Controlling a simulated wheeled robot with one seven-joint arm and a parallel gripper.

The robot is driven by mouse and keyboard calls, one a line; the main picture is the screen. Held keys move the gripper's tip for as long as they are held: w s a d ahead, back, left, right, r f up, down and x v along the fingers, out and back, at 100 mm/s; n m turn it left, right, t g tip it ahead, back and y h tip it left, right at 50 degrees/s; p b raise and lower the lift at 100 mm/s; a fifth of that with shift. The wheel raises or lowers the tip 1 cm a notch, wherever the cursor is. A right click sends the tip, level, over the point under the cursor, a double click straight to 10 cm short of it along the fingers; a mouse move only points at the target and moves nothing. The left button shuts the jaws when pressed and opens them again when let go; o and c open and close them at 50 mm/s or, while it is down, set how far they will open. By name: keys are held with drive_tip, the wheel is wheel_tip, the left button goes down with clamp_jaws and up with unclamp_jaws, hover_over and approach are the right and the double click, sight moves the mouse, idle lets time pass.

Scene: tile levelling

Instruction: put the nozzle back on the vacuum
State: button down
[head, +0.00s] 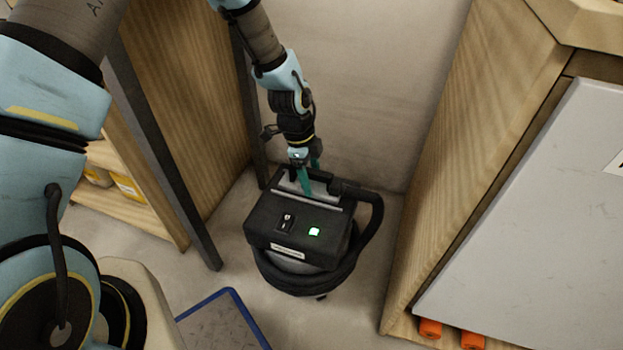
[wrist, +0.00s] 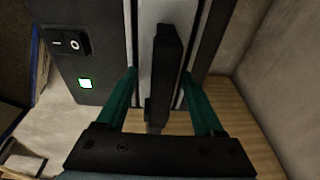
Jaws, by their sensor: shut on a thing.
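The vacuum (head: 298,225) is a black box on a round dark base on the floor, with a switch and a lit green light on top. My gripper (head: 307,180) reaches down to its back edge, its teal fingers just above the grey plate there. In the wrist view, a slim black piece, which looks like the nozzle (wrist: 166,60), stands between the fingers in front of a light grey panel. My gripper is shut on it. Its lower end is dark, and I cannot tell whether it touches the vacuum. The black hose (head: 376,215) loops down the vacuum's right side.
A wooden cabinet (head: 195,110) and a dark post (head: 160,150) stand to the left. A wooden unit (head: 480,140) with a pale slab stands to the right. A blue-edged panel (head: 225,320) lies in front. The wall is close behind the vacuum.

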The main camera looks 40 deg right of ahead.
drive_tip(key=shift+f, duration=0.15)
unclamp_jaws()
drive_tip(key=r+p, duration=0.1)
drive_tip(key=r, duration=0.3)
drive_tip(key=w+a+r, duration=0.1)
drive_tip(key=r, duration=0.3)
drive_tip(key=r+p, duration=0.1)
drive_tip(key=r, duration=0.3)
drive_tip(key=shift+w+a+r+p, duration=0.1)
drive_tip(key=shift+w+a+p, duration=0.1)
drive_tip(key=shift+w+p, duration=0.15)
